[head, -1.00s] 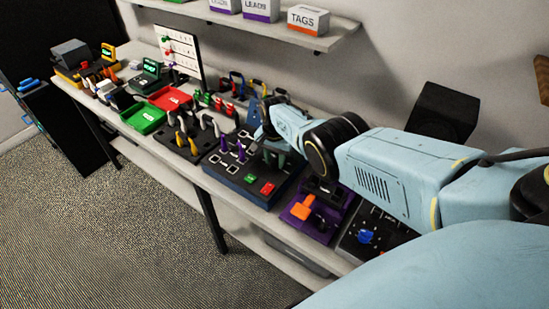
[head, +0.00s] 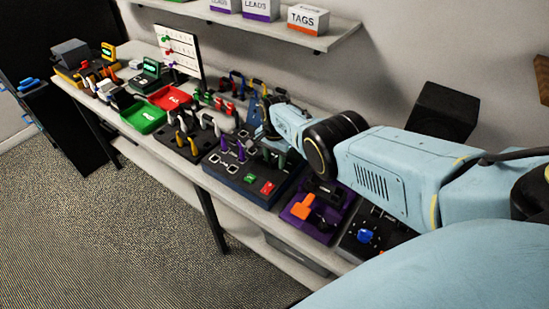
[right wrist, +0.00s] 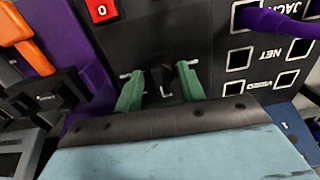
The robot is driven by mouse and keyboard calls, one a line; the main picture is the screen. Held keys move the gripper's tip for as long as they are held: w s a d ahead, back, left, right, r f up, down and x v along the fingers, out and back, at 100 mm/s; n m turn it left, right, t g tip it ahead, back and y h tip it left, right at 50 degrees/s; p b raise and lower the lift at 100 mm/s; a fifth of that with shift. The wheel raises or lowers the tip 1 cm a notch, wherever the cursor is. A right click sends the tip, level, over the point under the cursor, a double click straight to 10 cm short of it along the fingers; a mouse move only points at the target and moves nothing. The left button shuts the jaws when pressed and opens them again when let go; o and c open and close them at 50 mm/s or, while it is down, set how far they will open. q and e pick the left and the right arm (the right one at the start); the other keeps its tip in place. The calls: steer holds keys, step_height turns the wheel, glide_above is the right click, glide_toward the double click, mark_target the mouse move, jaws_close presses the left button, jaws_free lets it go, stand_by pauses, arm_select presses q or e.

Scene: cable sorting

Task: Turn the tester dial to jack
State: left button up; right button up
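The tester (head: 233,184) is a dark box on the bench with a green and a red button on its front; it also shows in the right wrist view (right wrist: 200,60), with square ports marked JACK, NET and VIDEO. The black dial (right wrist: 160,76) stands on the tester's top. My right gripper (right wrist: 158,76) is open, its green fingers on either side of the dial, with small gaps visible. I cannot tell how deep they reach. In the head view my right gripper (head: 277,158) is over the tester's right back part. The dial's setting cannot be read. My left gripper is not in view.
A purple unit with an orange lever (head: 303,207) stands right of the tester. A black panel with a blue knob (head: 366,236) is further right. A purple plug (right wrist: 275,20) sits by the JACK port. A black tool holder (head: 190,150) stands left.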

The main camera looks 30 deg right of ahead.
mark_target(275, 158)
steer(key=shift+o, duration=1.3)
step_height(275, 158, up, 6)
steer(key=p, duration=0.5)
steer(key=shift+r+b, duration=0.25)
steer(key=shift+b, duration=0.05)
step_height(275, 158, up, 7)
steer(key=shift+f, duration=0.15)
